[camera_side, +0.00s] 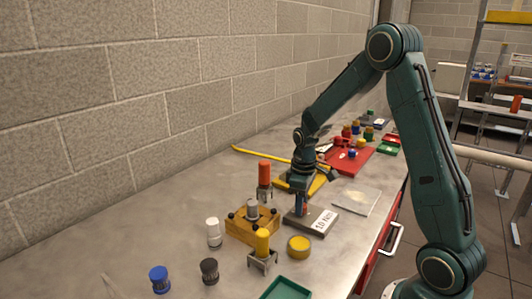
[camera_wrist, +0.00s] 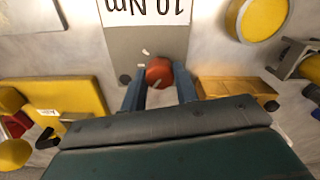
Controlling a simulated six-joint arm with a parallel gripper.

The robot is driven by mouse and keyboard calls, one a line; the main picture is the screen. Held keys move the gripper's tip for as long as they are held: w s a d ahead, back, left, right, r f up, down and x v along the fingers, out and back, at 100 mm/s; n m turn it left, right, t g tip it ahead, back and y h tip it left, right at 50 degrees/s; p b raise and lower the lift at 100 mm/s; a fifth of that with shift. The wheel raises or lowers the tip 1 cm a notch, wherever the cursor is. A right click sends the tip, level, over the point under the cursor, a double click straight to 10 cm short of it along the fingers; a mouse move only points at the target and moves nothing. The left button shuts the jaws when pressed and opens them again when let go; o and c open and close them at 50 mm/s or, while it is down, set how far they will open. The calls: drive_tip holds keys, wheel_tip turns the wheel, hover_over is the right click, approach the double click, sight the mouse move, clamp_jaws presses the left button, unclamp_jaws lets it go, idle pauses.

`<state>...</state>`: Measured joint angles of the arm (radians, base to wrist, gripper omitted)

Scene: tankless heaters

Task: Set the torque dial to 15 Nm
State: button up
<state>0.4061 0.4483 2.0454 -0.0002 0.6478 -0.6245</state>
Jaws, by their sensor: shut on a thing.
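The torque dial (camera_wrist: 158,71) is a small red-orange knob with a pale mark, on a grey plate (camera_wrist: 182,45). White ticks show on the plate around it. A white label (camera_wrist: 147,8) on the plate reads "10 Nm", upside down in the wrist view; the label also shows in the side view (camera_side: 324,220). My gripper (camera_wrist: 160,82) points down at the plate, its two blue fingers on either side of the dial and shut on it. In the side view my gripper (camera_side: 301,209) mostly hides the dial.
A wooden block (camera_side: 240,229) with metal parts stands close on the left. A yellow-capped part (camera_side: 262,243) and a round yellow tin (camera_side: 299,246) are in front. A green tray (camera_side: 287,289) lies at the front edge. A yellow holder (camera_side: 318,185) is behind my gripper.

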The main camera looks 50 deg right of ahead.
drive_tip(key=m, duration=0.5)
drive_tip(key=shift+m, duration=0.4)
drive_tip(key=m, duration=0.5)
drive_tip(key=shift+m, duration=0.3)
drive_tip(key=o, duration=1)
drive_tip(key=shift+r, duration=0.15)
wheel_tip(320, 180, up, 14)
drive_tip(key=shift+f, duration=0.2)
drive_tip(key=shift+a, duration=0.1)
